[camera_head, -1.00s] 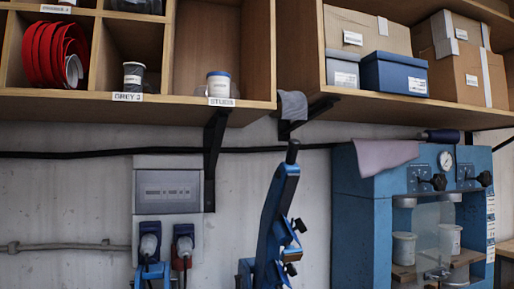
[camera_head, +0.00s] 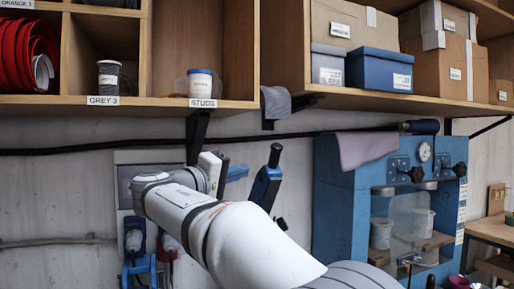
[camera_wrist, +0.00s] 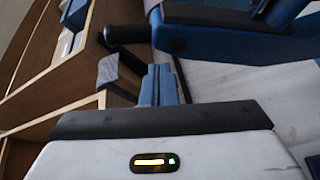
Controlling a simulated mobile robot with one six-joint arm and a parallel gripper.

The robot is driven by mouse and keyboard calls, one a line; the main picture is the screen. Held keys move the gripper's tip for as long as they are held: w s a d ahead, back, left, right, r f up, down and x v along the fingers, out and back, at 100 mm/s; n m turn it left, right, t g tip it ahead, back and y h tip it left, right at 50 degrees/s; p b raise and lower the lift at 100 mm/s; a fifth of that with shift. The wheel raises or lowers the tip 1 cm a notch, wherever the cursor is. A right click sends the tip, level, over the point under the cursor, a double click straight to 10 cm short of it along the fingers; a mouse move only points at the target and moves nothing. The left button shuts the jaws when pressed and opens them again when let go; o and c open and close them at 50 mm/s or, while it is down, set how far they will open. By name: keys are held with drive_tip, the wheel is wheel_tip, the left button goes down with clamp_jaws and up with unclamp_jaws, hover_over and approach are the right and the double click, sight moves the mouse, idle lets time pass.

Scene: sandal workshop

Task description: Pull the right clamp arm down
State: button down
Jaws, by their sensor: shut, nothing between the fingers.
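The clamp arm is a blue upright lever (camera_head: 266,186) with a black grip at its top, standing slightly tilted in the middle of the head view. Its lower part is hidden behind my arm. Only one such lever shows, so I cannot tell from the frames that it is the right one. In the wrist view its blue bar (camera_wrist: 215,34) crosses the upper right, with the black grip (camera_wrist: 127,34) pointing left. My gripper (camera_head: 244,171) is shut and empty, just left of the lever. Its closed blue fingers (camera_wrist: 161,68) show in the wrist view, apart from the grip.
A wooden shelf (camera_head: 130,101) with cups and boxes runs overhead, with a black bracket (camera_head: 197,138) close behind my gripper. A grey wall box (camera_head: 124,172) is behind my arm. A blue press (camera_head: 338,205) stands to the right, with a cloth (camera_head: 366,148) on top.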

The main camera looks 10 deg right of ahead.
wheel_tip(320, 180, up, 4)
drive_tip(key=a+h, duration=0.1)
drive_tip(key=a, duration=0.2)
drive_tip(key=w+d+r+m+p, duration=0.1)
drive_tip(key=w+d+r+p, duration=0.2)
drive_tip(key=w+d+p, duration=0.4)
drive_tip(key=shift+t, duration=0.4)
drive_tip(key=shift+s+d+f+b, duration=0.35)
drive_tip(key=shift+s+f, duration=0.05)
drive_tip(key=shift+s, duration=0.4)
drive_tip(key=shift+s+d+f+b, duration=0.3)
drive_tip(key=shift+s+d+f, duration=0.05)
drive_tip(key=shift+s, duration=0.4)
drive_tip(key=shift+s+d+f+b, duration=0.35)
drive_tip(key=shift+s+f, duration=0.05)
drive_tip(key=shift+s, duration=0.4)
